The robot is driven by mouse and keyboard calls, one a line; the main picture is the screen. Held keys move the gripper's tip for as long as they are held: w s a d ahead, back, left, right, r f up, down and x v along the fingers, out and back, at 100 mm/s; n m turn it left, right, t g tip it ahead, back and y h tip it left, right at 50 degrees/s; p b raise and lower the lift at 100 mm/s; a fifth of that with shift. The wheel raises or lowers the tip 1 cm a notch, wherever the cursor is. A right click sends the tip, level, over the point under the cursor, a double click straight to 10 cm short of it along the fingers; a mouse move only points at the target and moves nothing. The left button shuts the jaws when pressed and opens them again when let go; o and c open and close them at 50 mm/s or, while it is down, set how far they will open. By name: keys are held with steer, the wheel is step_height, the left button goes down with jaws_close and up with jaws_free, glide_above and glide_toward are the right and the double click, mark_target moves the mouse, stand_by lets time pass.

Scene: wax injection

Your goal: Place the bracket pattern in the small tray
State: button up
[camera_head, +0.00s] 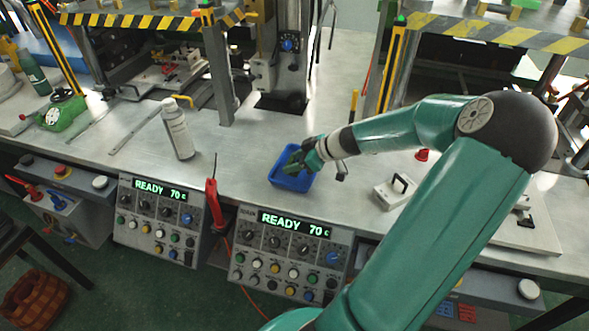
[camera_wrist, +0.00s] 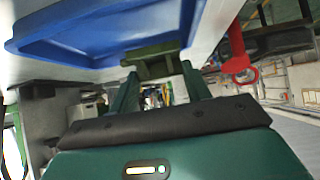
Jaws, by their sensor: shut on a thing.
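The small blue tray (camera_head: 291,184) lies on the grey bench, in the middle of the head view. It also fills the upper left of the wrist view (camera_wrist: 95,32). My gripper (camera_head: 297,164) is at the tray, over its inside in the head view. In the wrist view my gripper (camera_wrist: 158,75) has its two fingers shut on a dark green block-like piece, the bracket pattern (camera_wrist: 155,64). The pattern overlaps the tray's edge in that view. I cannot tell whether it touches the tray floor. The fingers and arm partly hide it in the head view.
A white bottle (camera_head: 179,130) stands left of the tray. A metal block with a black handle (camera_head: 393,191) sits to the right, and a red knob (camera_head: 422,155) behind it. Control panels (camera_head: 290,254) line the bench front. Bench between bottle and tray is clear.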

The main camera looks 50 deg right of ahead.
steer(key=shift+w+f, duration=0.25)
steer(key=shift+f, duration=1.55)
steer(key=shift+f, duration=0.15)
steer(key=o, duration=0.8)
steer(key=shift+c, duration=0.2)
